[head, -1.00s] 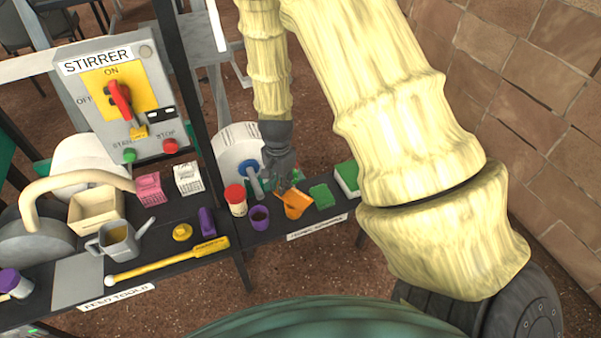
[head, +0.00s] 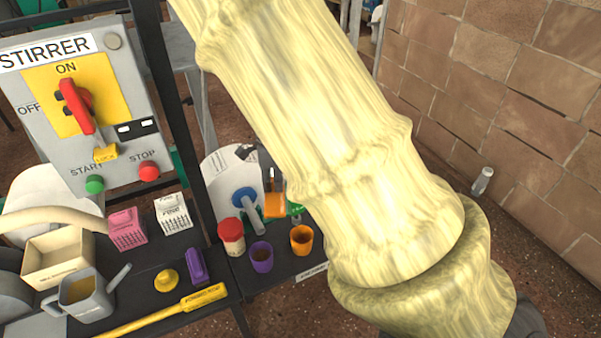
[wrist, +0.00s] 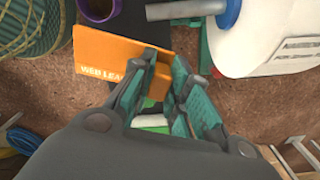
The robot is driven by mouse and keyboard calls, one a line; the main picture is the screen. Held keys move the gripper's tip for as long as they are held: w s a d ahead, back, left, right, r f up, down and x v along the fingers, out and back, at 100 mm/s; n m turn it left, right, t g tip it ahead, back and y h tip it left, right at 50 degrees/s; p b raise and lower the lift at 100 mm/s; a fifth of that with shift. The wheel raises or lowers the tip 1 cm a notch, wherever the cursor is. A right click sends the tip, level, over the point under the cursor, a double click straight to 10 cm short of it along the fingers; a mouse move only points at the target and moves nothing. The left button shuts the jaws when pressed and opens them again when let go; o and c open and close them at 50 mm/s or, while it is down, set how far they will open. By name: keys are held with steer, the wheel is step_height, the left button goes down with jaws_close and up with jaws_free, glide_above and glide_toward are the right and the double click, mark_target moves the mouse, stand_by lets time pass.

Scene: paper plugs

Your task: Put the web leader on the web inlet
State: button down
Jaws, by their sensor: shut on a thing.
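The web leader is a flat orange card (wrist: 105,62) with partly visible white lettering "WEB LEA". My gripper (wrist: 160,88) is shut on its right part in the wrist view, with the card reaching out to the left. In the head view the orange card (head: 275,204) hangs upright below my dark gripper (head: 271,184), just right of the blue hub of a white roll. My arm hides much of the gripper and the area to its right. I cannot make out a part marked as the web inlet.
The white roll (wrist: 275,40) with its blue hub and grey bar (wrist: 205,8) is close at the upper right. A red-lidded jar (head: 231,237), purple cup (head: 261,256) and orange cup (head: 302,239) stand in front. The stirrer panel (head: 75,100) is at left.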

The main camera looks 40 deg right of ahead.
mark_target(278, 228)
step_height(278, 228, down, 17)
steer(key=b, duration=0.5)
steer(key=shift+f, duration=0.2)
steer(key=shift+f, duration=0.1)
steer(key=c, duration=1.4)
jaws_free()
steer(key=shift+o, duration=0.2)
